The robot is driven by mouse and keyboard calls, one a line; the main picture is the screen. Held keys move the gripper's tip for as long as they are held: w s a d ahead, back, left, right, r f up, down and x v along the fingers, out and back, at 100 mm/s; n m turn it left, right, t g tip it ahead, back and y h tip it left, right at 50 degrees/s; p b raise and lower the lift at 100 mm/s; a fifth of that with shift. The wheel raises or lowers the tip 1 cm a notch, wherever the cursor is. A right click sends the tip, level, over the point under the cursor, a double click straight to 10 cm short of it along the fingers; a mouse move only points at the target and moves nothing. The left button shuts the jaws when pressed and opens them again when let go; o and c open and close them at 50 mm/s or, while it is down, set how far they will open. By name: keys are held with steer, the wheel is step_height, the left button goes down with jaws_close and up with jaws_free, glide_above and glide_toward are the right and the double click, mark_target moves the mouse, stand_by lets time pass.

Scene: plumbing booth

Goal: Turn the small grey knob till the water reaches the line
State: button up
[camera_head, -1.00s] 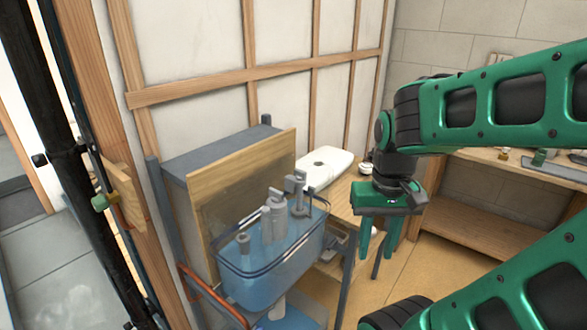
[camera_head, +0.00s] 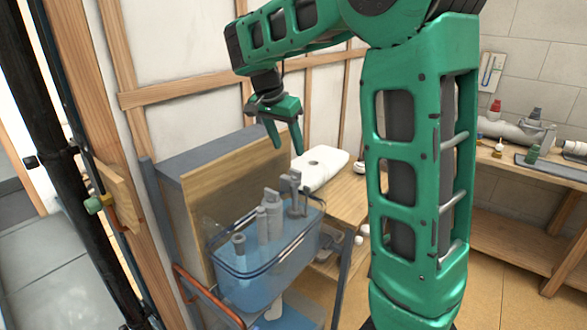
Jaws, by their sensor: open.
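A clear blue-tinted tank (camera_head: 262,280) stands on a frame in front of a wooden board. Grey fittings rise inside it: a short one with a round top (camera_head: 238,243) at the left, a thicker grey column (camera_head: 270,215) in the middle, and a taller one (camera_head: 295,192) at the right. I cannot tell for certain which one is the small grey knob. Water tints the tank, but its level and the line are too small to make out. My gripper (camera_head: 286,142) is open and empty, pointing down, above and behind the tank's right part, apart from the fittings.
A wooden board (camera_head: 225,195) stands behind the tank. A white cistern lid (camera_head: 322,165) lies on a wooden bench to the right. An orange pipe (camera_head: 205,292) runs at the tank's lower left. A workbench with fittings (camera_head: 535,165) stands at the far right.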

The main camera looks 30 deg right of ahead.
mark_target(294, 170)
steer(key=x, duration=1)
steer(key=shift+w+f, duration=0.3)
steer(key=shift+w, duration=0.15)
steer(key=c, duration=1.1)
steer(key=shift+o, duration=0.2)
steer(key=shift+d, duration=0.2)
steer(key=shift+a, duration=0.15)
steer(key=shift+r, duration=0.1)
